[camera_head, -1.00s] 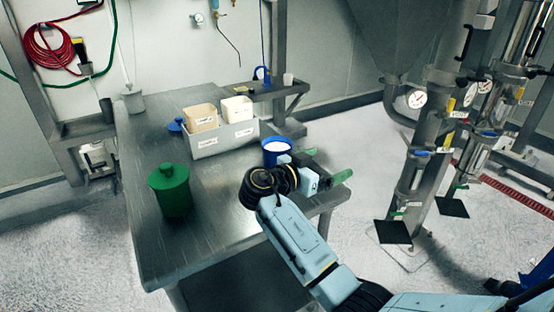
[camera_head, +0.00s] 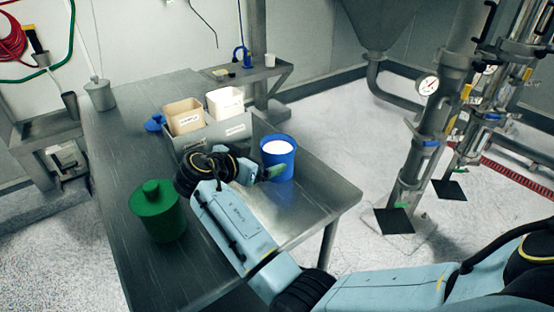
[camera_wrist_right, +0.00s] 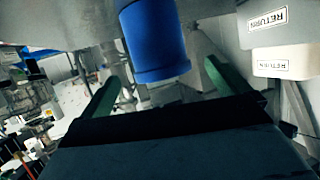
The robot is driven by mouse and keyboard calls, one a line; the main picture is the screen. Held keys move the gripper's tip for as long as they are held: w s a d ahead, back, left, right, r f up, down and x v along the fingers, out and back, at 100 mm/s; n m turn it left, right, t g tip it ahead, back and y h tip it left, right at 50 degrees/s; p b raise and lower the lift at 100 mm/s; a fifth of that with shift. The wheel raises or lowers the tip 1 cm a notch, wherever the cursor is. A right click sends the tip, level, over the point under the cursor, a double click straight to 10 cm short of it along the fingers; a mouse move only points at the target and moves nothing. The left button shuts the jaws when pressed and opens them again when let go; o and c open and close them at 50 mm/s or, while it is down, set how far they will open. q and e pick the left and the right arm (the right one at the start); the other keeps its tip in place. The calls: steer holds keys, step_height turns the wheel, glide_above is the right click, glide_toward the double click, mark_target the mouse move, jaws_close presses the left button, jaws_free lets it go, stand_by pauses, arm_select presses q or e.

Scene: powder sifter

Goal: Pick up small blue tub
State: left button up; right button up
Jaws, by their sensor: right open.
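The small blue tub (camera_head: 279,164) stands upright on the metal table, filled with white powder. In the right wrist view the tub (camera_wrist_right: 155,40) appears ahead, between the lines of the two green fingers. My right gripper (camera_head: 270,173) is at the near left side of the tub in the head view, its green fingertip overlapping the tub's edge. The right gripper (camera_wrist_right: 160,72) is open with nothing held. Whether a finger touches the tub, I cannot tell. My left gripper is out of view.
A grey tray (camera_head: 237,131) with a tan bin (camera_head: 184,117) and a white bin (camera_head: 225,102) stands behind the gripper. A green lidded container (camera_head: 157,213) stands at the left on the table (camera_head: 112,150). The table's right front corner is clear.

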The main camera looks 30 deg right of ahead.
mark_target(267, 156)
steer(key=shift+w+d+f, duration=0.2)
steer(key=shift+d, duration=0.2)
steer(key=shift+x, duration=2.7)
steer(key=shift+s+d+f, duration=0.1)
steer(key=shift+d, duration=0.1)
steer(key=shift+a, duration=0.1)
steer(key=shift+c, duration=1.3)
steer(key=c, duration=0.9)
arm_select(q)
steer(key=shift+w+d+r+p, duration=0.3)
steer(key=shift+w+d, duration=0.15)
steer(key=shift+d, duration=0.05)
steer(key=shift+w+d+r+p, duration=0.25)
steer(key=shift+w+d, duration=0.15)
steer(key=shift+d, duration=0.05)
arm_select(e)
steer(key=shift+o, duration=0.2)
step_height(267, 156, up, 10)
steer(key=shift+r, duration=0.2)
